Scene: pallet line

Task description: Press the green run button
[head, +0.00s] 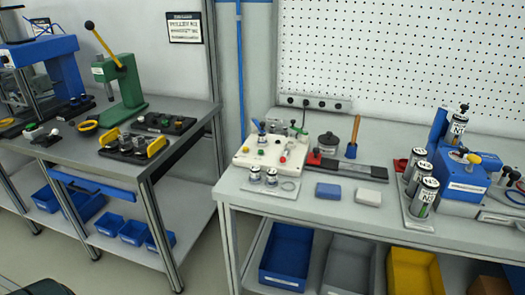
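Small coloured buttons or knobs show in two places, too small to tell which one is the run button. A cream control board (270,152) on the right bench carries red, green and yellow spots, a blue handle and metal fittings. Neither of my grippers is in view, and nothing of mine touches the board or the box.
A green lever press (122,88) stands on the left table (200,108). Two small jars (271,177), a blue block (328,191) and a white block (368,197) lie on the right bench (300,208). Labelled cylinders (423,197) stand further right. A floor gap separates table and bench.

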